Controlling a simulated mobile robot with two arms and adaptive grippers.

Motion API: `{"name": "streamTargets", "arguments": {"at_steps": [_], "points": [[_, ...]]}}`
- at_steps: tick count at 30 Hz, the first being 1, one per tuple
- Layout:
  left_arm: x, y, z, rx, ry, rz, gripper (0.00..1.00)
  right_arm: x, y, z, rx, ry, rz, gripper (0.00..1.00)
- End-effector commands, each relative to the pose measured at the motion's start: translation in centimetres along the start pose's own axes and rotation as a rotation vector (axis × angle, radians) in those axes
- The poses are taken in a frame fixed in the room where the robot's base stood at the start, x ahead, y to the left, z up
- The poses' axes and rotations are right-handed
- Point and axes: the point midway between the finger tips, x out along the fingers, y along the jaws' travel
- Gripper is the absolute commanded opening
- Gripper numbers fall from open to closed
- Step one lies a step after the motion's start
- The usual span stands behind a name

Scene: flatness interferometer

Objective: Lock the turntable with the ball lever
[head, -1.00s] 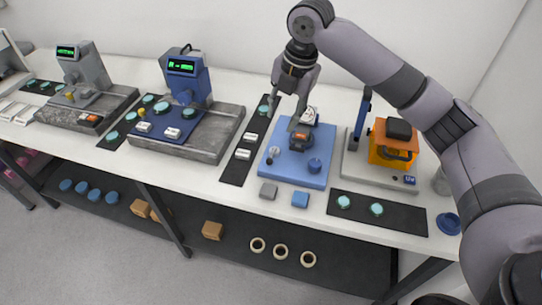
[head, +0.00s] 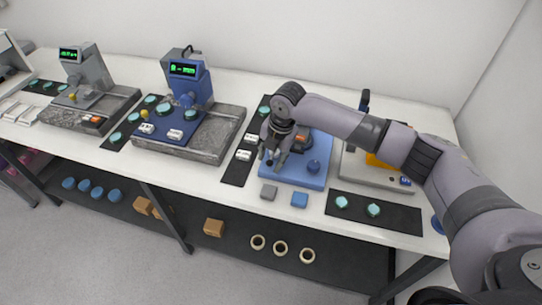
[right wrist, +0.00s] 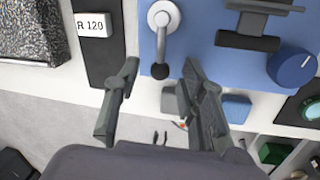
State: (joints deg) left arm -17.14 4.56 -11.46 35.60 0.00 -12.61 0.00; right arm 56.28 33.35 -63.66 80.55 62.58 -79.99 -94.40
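The ball lever (right wrist: 161,45) shows in the right wrist view. It has a round silver pivot and a short arm ending in a black ball, which points toward the bottom of that picture. It is on a blue base plate (right wrist: 215,75), also seen in the head view (head: 315,182). My right gripper (head: 275,163) is over the plate's left part and mostly hides the lever there. In the right wrist view its two fingers (right wrist: 160,68) are apart, one on each side of the ball; contact is not visible. The turntable is mostly hidden by my arm. My left gripper is out of view.
A blue knob (head: 313,167) stands on the plate's right part. A grey block (head: 268,192) and a blue block (head: 299,200) lie in front of the plate. A black strip (head: 237,170) with white label blocks is on its left. An orange device stands at right, partly behind my arm.

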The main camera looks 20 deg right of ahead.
Motion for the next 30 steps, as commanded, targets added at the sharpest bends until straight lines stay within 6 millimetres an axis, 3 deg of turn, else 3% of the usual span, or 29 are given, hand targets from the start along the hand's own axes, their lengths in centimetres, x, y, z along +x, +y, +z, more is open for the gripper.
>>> {"name": "streamTargets", "arguments": {"at_steps": [10, 27, 30], "points": [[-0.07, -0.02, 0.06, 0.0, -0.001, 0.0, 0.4, 0.54, -0.04, -0.01, 0.0, 0.0, -0.001, 0.38], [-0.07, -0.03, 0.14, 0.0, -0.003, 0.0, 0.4, 0.49, -0.05, 0.01, 0.0, 0.0, -0.001, 0.0], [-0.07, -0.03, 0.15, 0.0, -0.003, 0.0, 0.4, 0.49, -0.06, 0.01, 0.001, 0.0, -0.001, 0.0]]}}
